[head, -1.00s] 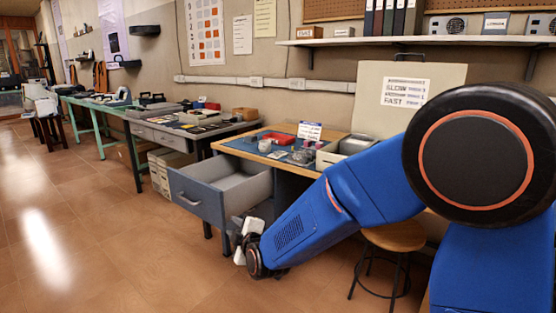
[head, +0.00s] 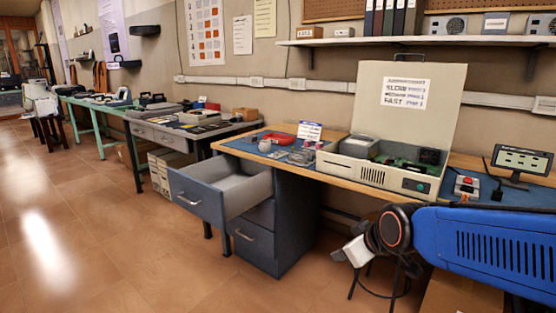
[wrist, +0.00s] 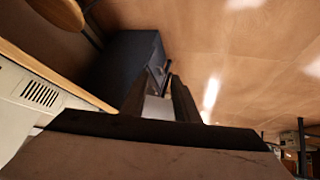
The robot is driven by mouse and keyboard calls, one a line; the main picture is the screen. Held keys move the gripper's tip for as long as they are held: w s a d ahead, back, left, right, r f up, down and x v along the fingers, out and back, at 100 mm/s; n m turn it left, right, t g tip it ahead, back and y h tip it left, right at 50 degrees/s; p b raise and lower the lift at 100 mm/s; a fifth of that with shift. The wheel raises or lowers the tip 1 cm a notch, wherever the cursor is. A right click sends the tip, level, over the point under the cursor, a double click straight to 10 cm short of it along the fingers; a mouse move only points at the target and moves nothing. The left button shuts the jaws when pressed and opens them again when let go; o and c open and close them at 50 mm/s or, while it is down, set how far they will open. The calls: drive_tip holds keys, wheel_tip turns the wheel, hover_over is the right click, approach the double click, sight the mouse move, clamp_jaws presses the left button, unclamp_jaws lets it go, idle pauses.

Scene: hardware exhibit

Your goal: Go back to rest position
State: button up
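My gripper (head: 342,256) hangs low in front of the desk at the right, beside the lower drawer cabinet, with my blue forearm reaching in from the right edge. In the wrist view, two dark fingers of my gripper (wrist: 159,85) stand apart with a gap between them. I see nothing held in them. The open upper drawer (head: 198,194) juts out from the desk. Its visible inside looks empty. The lower drawer (head: 254,244) is shut.
The wooden desk (head: 330,172) carries an open beige computer case (head: 380,176), a small monitor (head: 522,160) and a red tray (head: 279,137). A stool and a cardboard box (head: 460,295) are near my arm. The tiled floor at left is clear.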

drive_tip(key=s+d+f+m+g+h, duration=0.1)
drive_tip(key=s+d+m, duration=0.2)
drive_tip(key=s+d, duration=0.3)
drive_tip(key=s+d+f+m+g+h, duration=0.1)
drive_tip(key=s+d+m, duration=0.3)
drive_tip(key=s, duration=0.9)
drive_tip(key=shift+s+d+g+h, duration=0.3)
drive_tip(key=shift+d+g, duration=0.4)
drive_tip(key=shift+d, duration=0.2)
